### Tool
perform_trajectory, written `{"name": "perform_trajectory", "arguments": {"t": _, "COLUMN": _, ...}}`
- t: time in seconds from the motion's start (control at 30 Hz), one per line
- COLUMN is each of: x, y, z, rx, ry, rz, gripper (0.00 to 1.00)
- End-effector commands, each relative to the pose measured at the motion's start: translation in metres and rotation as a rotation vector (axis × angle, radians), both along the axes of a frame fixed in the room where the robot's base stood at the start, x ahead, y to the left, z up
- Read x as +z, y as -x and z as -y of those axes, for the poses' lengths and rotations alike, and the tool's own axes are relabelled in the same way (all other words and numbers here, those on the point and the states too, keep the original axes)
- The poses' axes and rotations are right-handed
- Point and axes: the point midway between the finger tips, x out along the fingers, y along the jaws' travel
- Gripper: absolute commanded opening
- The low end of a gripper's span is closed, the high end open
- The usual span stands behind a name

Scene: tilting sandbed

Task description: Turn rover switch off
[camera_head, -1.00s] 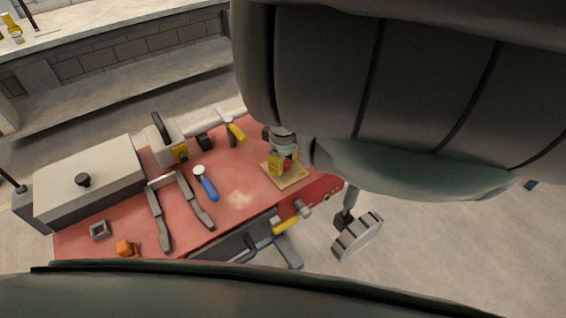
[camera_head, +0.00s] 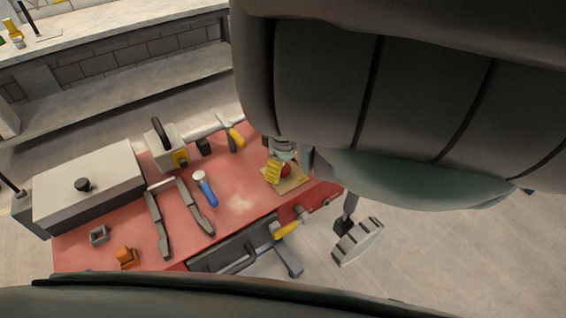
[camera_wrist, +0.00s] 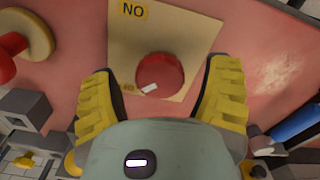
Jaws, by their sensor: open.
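The switch is a red round knob (camera_wrist: 160,72) with a white mark near its lower edge. It sits on a tan square plate (camera_wrist: 190,28), with a yellow label at the plate's top edge reading "NO" in this view. A second yellow label shows partly at lower left. My gripper (camera_wrist: 163,85) is open, with one yellow ribbed finger on each side of the knob and a visible gap to it. In the head view, my gripper (camera_head: 274,171) is at the plate (camera_head: 293,185), and the red knob (camera_head: 286,169) shows beside the yellow finger.
The red bench (camera_head: 238,180) holds a blue-handled tool (camera_head: 206,188), a grey tong-like tool (camera_head: 160,222), a lidded grey box (camera_head: 85,185), a yellow-handled clamp (camera_head: 236,138) and a small orange block (camera_head: 125,254). The bench around the plate's left is clear.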

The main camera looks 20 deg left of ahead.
Motion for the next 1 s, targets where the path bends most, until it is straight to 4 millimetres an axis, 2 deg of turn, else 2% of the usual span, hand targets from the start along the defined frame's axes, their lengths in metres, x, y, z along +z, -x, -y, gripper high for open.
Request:
{"name": "perform_trajectory", "arguments": {"t": 0.27, "x": 0.018, "y": -0.001, "z": -0.002, "rx": 0.003, "ry": -0.003, "rz": -0.002, "gripper": 0.77}}
{"name": "perform_trajectory", "arguments": {"t": 1.0, "x": 0.108, "y": -0.002, "z": 0.0, "rx": 0.0, "ry": 0.0, "rz": 0.005, "gripper": 0.77}}
